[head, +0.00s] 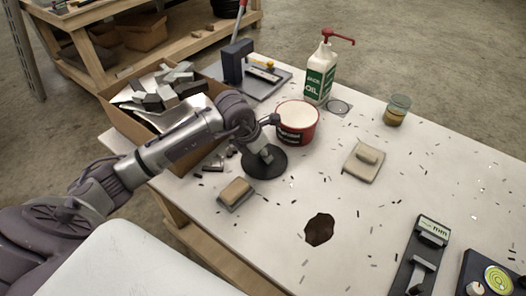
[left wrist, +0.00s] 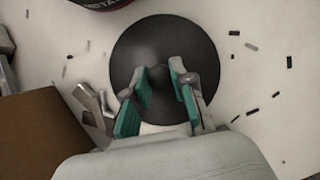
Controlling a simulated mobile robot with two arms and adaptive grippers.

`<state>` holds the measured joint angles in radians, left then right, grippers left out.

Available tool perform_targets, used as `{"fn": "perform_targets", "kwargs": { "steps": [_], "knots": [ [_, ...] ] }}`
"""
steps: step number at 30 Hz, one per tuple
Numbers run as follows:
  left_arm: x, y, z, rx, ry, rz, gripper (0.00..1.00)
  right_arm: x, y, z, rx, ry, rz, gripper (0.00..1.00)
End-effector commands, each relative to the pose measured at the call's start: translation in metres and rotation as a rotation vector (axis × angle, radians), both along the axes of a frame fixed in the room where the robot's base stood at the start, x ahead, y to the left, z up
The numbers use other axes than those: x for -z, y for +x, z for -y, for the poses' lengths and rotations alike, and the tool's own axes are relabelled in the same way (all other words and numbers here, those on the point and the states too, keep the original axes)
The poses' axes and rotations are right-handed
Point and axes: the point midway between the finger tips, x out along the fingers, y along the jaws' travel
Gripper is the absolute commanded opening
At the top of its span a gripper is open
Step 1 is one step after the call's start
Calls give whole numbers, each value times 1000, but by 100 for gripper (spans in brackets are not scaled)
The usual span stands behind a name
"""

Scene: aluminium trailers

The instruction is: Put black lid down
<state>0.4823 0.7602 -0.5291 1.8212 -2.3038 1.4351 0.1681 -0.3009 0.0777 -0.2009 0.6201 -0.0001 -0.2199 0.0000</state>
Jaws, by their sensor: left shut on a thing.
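The black lid (head: 266,162) is a round dark disc at or just above the white table, in front of the red tub. In the left wrist view the lid (left wrist: 195,50) fills the middle, with a raised knob at its centre. My left gripper (head: 262,152) is over the lid. In the left wrist view its teal-padded fingers (left wrist: 159,85) are on both sides of the knob and shut on it. I cannot tell whether the lid touches the table. My right gripper is not in view.
A red tub (head: 297,134) stands right behind the lid. A cardboard box (head: 122,122) of metal pieces is to the left, and a sanding block (head: 236,190) lies in front. An oil bottle (head: 320,72) is farther back. Small dark scraps dot the table.

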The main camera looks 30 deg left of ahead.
Motion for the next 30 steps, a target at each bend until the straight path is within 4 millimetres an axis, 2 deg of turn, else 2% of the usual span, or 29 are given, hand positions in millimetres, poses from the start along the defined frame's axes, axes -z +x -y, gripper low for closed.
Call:
{"fn": "perform_targets", "kwargs": {
  "steps": [4, 5, 9, 17, 21, 26, 30],
  "knots": [
    [4, 0, 0, 0, 0, 0, 1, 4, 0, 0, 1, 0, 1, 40],
    [3, 0, 0, 0, 0, 0, 28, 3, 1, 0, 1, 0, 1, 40],
    [2, 0, 0, 0, 0, 0, 50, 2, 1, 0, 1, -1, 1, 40],
    [2, 0, 0, 0, 0, 0, 50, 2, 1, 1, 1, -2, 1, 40],
    [-5, -1, -1, 0, 0, 2, 50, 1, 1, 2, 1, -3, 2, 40],
    [-30, -11, -6, 0, 3, 5, 50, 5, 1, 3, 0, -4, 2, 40],
    [-59, -22, -11, 1, 4, 5, 50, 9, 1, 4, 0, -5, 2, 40]
  ]
}}
